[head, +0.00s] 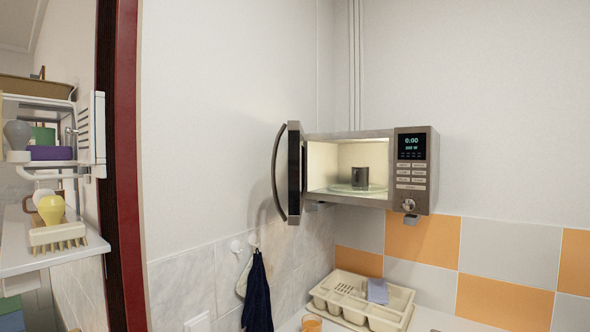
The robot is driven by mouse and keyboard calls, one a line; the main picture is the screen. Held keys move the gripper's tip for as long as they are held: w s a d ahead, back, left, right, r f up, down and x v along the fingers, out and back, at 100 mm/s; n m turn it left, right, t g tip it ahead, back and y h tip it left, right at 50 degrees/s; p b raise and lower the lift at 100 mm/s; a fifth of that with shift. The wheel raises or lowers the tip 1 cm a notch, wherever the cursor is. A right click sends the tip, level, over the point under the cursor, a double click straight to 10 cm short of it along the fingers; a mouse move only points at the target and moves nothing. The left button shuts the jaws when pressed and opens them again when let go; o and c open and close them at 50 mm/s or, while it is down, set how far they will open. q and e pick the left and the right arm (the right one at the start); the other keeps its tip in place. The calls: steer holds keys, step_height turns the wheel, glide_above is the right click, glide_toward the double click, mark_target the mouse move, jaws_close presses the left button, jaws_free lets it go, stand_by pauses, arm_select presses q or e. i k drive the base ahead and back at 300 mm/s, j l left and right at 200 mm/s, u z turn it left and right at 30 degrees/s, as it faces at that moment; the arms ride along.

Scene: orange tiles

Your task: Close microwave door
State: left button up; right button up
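The microwave (414,172) is fixed to the wall in the right half of the head view. Its control panel with a lit display is on the right side. Its door (293,173) stands wide open at the left, seen nearly edge-on, with a curved handle (278,174) on its left side. Neither of my grippers shows in the head view.
Below the microwave, a cream dish rack (362,303) stands on the white counter (432,320), with an orange cup (311,323) beside it. A dark cloth (257,293) hangs from wall hooks. At the left, beyond a dark red door frame (127,166), are shelves with brushes.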

mark_target(296, 135)
steer(key=i+j+z, duration=0.2)
steer(key=j, duration=0.35)
steer(key=i+j+z, duration=0.1)
steer(key=j+z, duration=0.15)
steer(key=j, duration=0.25)
steer(key=j+z, duration=0.2)
steer(key=j, duration=0.35)
steer(key=i, duration=0.05)
